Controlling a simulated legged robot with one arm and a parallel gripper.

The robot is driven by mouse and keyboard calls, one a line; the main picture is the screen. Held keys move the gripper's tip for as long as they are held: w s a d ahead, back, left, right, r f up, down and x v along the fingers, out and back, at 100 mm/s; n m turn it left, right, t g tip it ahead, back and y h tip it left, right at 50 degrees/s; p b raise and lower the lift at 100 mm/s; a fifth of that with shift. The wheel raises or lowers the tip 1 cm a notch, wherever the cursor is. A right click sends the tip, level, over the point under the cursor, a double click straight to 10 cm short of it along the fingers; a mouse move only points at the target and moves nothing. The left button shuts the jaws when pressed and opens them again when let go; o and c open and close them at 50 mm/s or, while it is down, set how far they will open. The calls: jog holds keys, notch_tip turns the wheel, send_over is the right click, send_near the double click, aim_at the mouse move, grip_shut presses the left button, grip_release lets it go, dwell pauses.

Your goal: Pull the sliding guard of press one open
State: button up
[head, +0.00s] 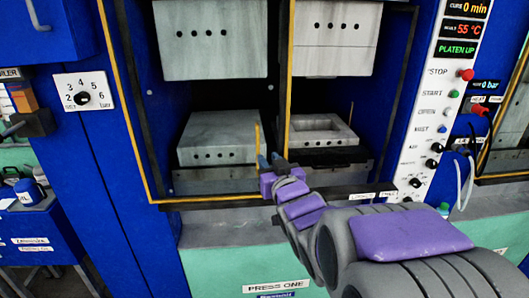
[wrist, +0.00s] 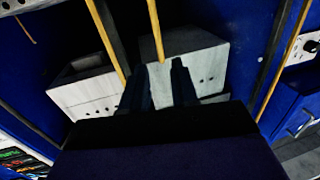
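Press one is the blue machine with the "PRESS ONE" label (head: 277,286) on its green base. Its guard shows as a frame with yellow edging (head: 126,100) and dark rails across the opening; a yellow upright (head: 287,70) stands near the middle. A short yellow bar (head: 258,140), perhaps a handle, stands just beyond my gripper (head: 270,164), at the lower middle of the opening. In the wrist view, my gripper (wrist: 160,85) has its two dark fingers apart with nothing visible between them. A yellow bar (wrist: 154,25) ends just above the gap. Contact cannot be told.
Grey platen blocks (head: 218,138) sit inside the press, below upper blocks (head: 210,40). A control panel (head: 435,110) reading "PLATEN UP" stands at right. A dial (head: 82,98) is on the left. A blue cart (head: 40,235) stands at lower left.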

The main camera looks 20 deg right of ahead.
jog(key=shift+s+a+b, duration=0.15)
jog(key=shift+s+b, duration=2.65)
jog(key=s+a+f+g, duration=0.1)
jog(key=s+f+g, duration=0.45)
jog(key=f, duration=0.35)
jog(key=s+a+f+g, duration=0.1)
jog(key=s+f+g, duration=0.45)
jog(key=f, duration=0.35)
jog(key=s+a+f+g, duration=0.2)
jog(key=s+g, duration=0.2)
jog(key=s, duration=0.6)
jog(key=s+a+f+g, duration=0.3)
jog(key=s+g, duration=0.1)
jog(key=s, duration=0.7)
jog(key=shift+s+a+f+g+y, duration=0.25)
jog(key=shift+a+g+y, duration=0.05)
jog(key=shift+g, duration=0.1)
